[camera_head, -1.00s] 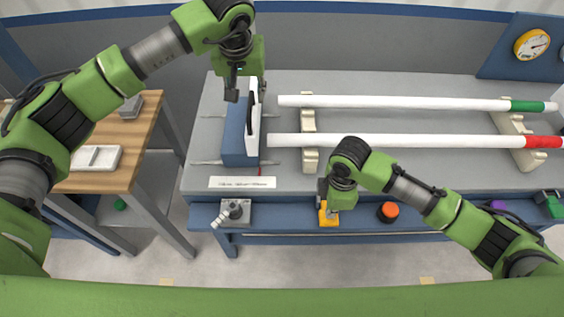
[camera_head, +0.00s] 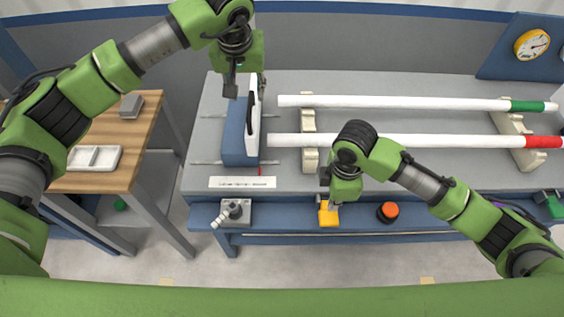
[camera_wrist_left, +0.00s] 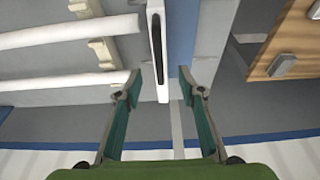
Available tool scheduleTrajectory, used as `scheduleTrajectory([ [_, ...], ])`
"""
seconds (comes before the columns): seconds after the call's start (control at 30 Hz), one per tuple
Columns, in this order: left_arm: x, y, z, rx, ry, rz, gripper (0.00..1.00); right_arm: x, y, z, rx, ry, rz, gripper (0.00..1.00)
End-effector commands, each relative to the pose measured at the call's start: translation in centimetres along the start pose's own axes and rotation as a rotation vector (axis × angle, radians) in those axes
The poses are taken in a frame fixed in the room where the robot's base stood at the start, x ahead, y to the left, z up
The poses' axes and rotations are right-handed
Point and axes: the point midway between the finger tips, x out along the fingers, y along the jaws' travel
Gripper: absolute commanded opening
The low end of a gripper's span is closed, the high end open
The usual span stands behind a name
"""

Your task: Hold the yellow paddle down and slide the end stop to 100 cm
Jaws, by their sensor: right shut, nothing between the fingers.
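The end stop is a blue block (camera_head: 236,135) with a white face plate (camera_head: 254,130) and a black handle (camera_head: 250,112), at the left of the grey bench. My left gripper (camera_head: 231,88) is above its far end. In the left wrist view the left fingers (camera_wrist_left: 158,88) are apart, with the white plate (camera_wrist_left: 163,75) seen between them; contact is not visible. The yellow paddle (camera_head: 328,218) is on the blue front ledge. My right gripper (camera_head: 325,196) is shut and empty just above and behind the paddle; whether it touches is unclear.
Two white pipes, one green-banded (camera_head: 400,102) and one red-banded (camera_head: 400,140), lie on cream supports right of the end stop. A grey lever box (camera_head: 236,212) and an orange-red button (camera_head: 389,211) flank the paddle. A wooden table (camera_head: 110,178) stands left.

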Motion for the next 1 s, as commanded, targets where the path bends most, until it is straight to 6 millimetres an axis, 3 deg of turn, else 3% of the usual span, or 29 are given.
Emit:
scheduleTrajectory([
  [0.5, 0.0, 0.0, 0.0, 0.0, 0.0, 0.0, 0.36, -5.0, 0.0, 0.0, 0.001, -0.001, 0.001, 0.0],
  [1.0, 0.0, 0.0, 0.0, 0.0, 0.0, 0.0, 0.36, -5.4, 0.0, 0.0, 0.0, -0.001, -0.001, 0.0],
])
